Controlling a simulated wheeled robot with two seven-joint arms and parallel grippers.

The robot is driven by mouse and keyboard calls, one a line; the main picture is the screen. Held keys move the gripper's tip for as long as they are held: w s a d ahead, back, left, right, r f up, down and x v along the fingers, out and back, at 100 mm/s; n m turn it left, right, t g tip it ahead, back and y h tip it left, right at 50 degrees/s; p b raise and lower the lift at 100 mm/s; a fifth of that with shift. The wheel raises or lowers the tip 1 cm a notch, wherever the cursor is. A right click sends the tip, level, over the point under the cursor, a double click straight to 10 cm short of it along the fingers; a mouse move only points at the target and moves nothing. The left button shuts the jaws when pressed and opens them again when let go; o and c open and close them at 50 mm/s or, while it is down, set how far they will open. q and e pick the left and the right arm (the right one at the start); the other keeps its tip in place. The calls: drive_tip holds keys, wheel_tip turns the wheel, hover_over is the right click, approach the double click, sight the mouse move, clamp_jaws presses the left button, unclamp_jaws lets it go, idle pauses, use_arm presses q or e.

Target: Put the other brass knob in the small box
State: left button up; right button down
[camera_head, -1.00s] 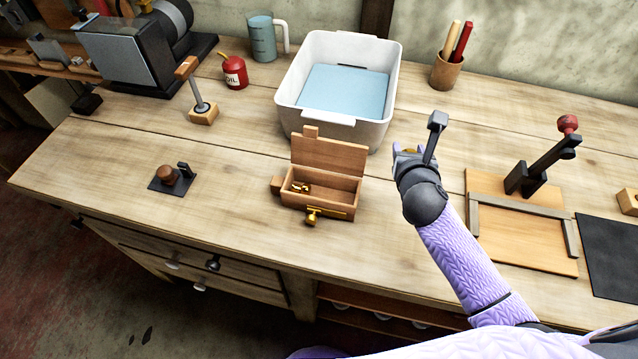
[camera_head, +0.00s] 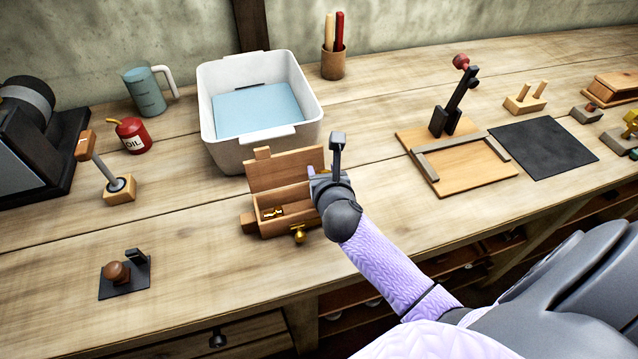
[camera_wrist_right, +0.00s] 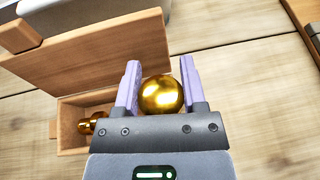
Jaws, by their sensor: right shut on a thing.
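The small wooden box (camera_head: 286,229) stands on the bench with its lid (camera_head: 285,168) raised at the back. One brass knob (camera_head: 270,213) lies inside it; this knob also shows in the right wrist view (camera_wrist_right: 92,124). My right gripper (camera_wrist_right: 161,90) is shut on the other brass knob (camera_wrist_right: 162,95), a shiny ball between its lilac fingers. In the head view the right gripper (camera_head: 322,180) is at the box's right end, and its body hides the held knob and part of the box. My left gripper is not in view.
A white tub (camera_head: 215,90) with a blue bottom stands behind the box. A wooden board with a lever clamp (camera_head: 455,168) lies to the right, with a black mat (camera_head: 543,148) beyond it. A stamp-like knob on a dark plate (camera_head: 124,274) lies front left.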

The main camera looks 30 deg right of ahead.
drive_tip(key=shift+f, duration=0.75)
drive_tip(key=shift+r, duration=0.15)
drive_tip(key=shift+c, duration=0.7)
unclamp_jaws()
drive_tip(key=shift+r, duration=0.1)
use_arm(q)
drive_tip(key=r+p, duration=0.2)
drive_tip(key=p, duration=0.1)
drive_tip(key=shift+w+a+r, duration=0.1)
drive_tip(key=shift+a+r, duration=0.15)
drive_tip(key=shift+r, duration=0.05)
use_arm(e)
drive_tip(key=v, duration=1.2)
